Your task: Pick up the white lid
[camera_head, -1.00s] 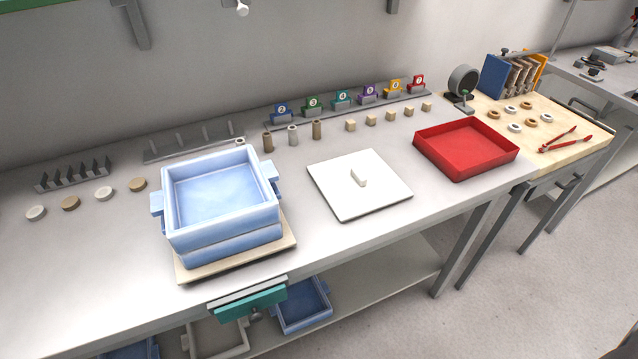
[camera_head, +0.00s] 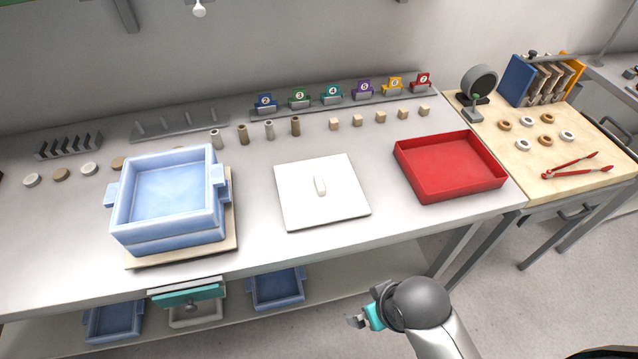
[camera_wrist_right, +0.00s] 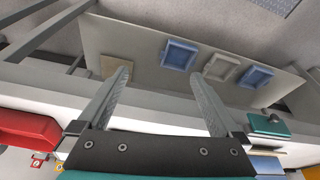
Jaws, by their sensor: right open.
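My left gripper is not in view.
The red tray (camera_head: 452,188) stands right of the lid. Several small cylinders and cubes (camera_head: 380,118) line up behind it. Blue trays (camera_head: 277,288) sit on the shelf (camera_head: 345,283) below. Bench around the lid is clear.

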